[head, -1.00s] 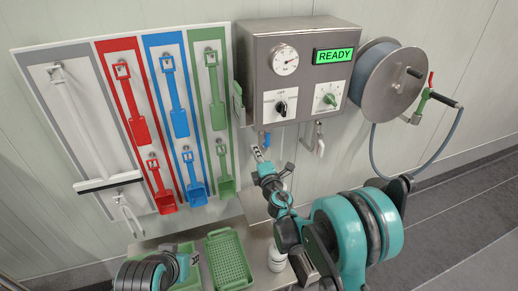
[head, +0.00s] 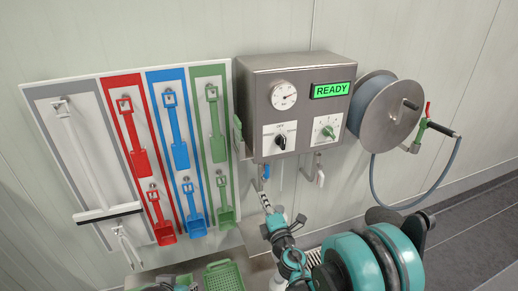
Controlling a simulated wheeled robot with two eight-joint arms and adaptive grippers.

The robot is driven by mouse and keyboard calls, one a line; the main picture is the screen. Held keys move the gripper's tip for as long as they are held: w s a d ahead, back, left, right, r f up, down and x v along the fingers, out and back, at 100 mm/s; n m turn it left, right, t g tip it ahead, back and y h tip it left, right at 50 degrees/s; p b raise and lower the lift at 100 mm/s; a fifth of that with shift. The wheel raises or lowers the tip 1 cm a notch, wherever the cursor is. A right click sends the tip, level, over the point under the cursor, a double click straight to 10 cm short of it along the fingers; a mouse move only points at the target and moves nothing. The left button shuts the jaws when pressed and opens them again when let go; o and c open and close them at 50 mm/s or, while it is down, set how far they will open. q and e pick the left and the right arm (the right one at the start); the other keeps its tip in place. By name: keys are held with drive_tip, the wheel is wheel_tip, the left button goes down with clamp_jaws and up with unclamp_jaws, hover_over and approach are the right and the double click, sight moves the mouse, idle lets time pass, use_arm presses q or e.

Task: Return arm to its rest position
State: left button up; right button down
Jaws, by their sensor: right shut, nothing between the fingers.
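My right arm comes in from the lower right in the head view. Its gripper (head: 266,203) is shut and empty, and points up just below the steel control box (head: 293,108). The gripper looks close to the blue-handled valve (head: 265,172) under the box; I cannot tell whether they touch. The box's display (head: 331,90) reads READY in green. My left arm shows only as a small part at the bottom edge, and I cannot make out its fingers.
A tool board (head: 45,115) with red, blue and green tools hangs at the left. A hose reel (head: 391,115) is at the right. A green basket (head: 224,276) sits at the bottom. Open floor (head: 470,245) lies at the right.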

drive_tip(key=s+d+r+m+g+h, duration=0.25)
drive_tip(key=s+d+m+h, duration=0.2)
drive_tip(key=d+m, duration=0.3)
drive_tip(key=s+d+r+m+g+h, duration=0.1)
drive_tip(key=s+d+r+m+h, duration=0.2)
drive_tip(key=s+d+m, duration=0.35)
drive_tip(key=s+f+m+g+y, duration=0.1)
drive_tip(key=s+f+m+g, duration=0.1)
drive_tip(key=s, duration=0.3)
drive_tip(key=s+f+m+g, duration=0.2)
drive_tip(key=s+m, duration=0.1)
drive_tip(key=s, duration=0.3)
drive_tip(key=s+d+f+m+g+y, duration=0.1)
drive_tip(key=s+f+m+g, duration=0.1)
drive_tip(key=s, duration=0.4)
drive_tip(key=shift+f+m+y, duration=0.3)
drive_tip(key=shift+m+y, duration=0.05)
drive_tip(key=shift+m, duration=0.15)
drive_tip(key=shift+s+g, duration=0.1)
drive_tip(key=shift+g, duration=0.15)
